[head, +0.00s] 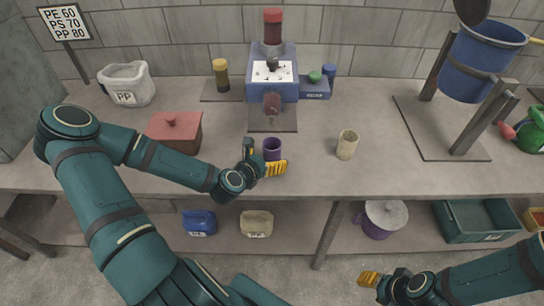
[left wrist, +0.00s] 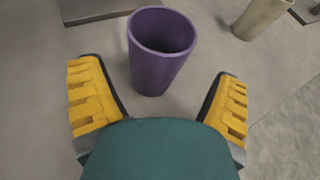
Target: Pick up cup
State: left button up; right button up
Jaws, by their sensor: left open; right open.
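A purple cup (head: 272,148) stands upright on the bench near its front edge. It also shows in the left wrist view (left wrist: 160,58), its dark open mouth facing up. My left gripper (head: 268,158) is open at the cup. In the left wrist view its two yellow fingers (left wrist: 158,98) lie left and right of the cup's near side, with visible space to each finger. A beige cup (head: 347,146) stands upright to the right of the purple one. My right gripper (head: 372,282) is open and empty, low in front of the bench.
A blue machine (head: 272,85) stands behind the purple cup. A red lidded box (head: 174,132) and a white PP container (head: 128,84) are to the left. A blue bucket on a stand (head: 478,62) is to the right. The bench between the beige cup and stand is clear.

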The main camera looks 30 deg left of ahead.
pick_arm(q)
jog(key=x, duration=0.2)
jog(key=b+x, duration=0.1)
jog(key=x, duration=0.2)
jog(key=shift+s+a+f, duration=0.1)
jog(key=shift+a+f, duration=0.1)
jog(key=shift+f, duration=0.1)
jog(key=c, duration=1.3)
